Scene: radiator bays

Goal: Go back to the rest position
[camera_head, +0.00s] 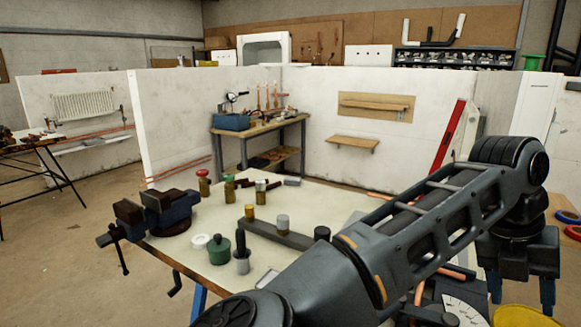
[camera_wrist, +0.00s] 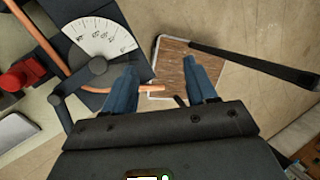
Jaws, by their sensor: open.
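My gripper (camera_head: 520,296) hangs at the right of the head view, beyond the right side of the workbench (camera_head: 190,262), with its fingers pointing down. In the wrist view its two blue fingers (camera_wrist: 162,76) stand apart with nothing held between them. My arm stretches across the lower right of the head view and hides part of the bench. A bender with a white dial (camera_wrist: 98,40) lies just left of the fingers in the wrist view. A copper pipe (camera_wrist: 32,32) runs by it, and a copper end reaches close to the fingers.
A vise (camera_head: 160,212) sits on the bench's left corner. Several cans and a dark bar (camera_head: 275,234) stand on the bench top. A yellow round thing (camera_head: 522,316) is low at the right. A brown board (camera_wrist: 178,62) lies below the fingers. Floor is open at left.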

